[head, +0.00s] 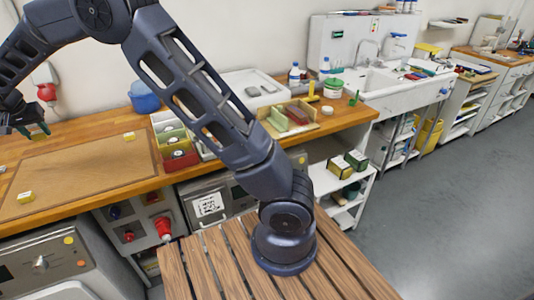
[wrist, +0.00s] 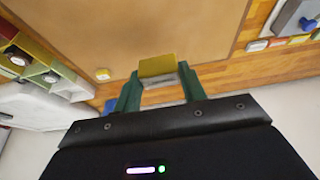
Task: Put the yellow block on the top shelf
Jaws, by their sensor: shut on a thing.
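My gripper (wrist: 160,84) is shut on a yellow block (wrist: 158,66), held between its green fingertips above the wooden counter. In the head view my gripper (head: 32,130) is at the far left edge, and the block in it cannot be made out there. A white shelf unit (head: 324,181) stands under the right end of the counter. Its upper shelf bears green and yellow boxes (head: 347,162), and my arm partly hides its left side.
Other small yellow things lie on the counter, one at the back (head: 129,136) and one at the front left (head: 25,197). A brown board (head: 85,172) covers the left counter. A compartment box (head: 172,140), a blue tub (head: 144,97) and a white tray (head: 250,88) stand farther right.

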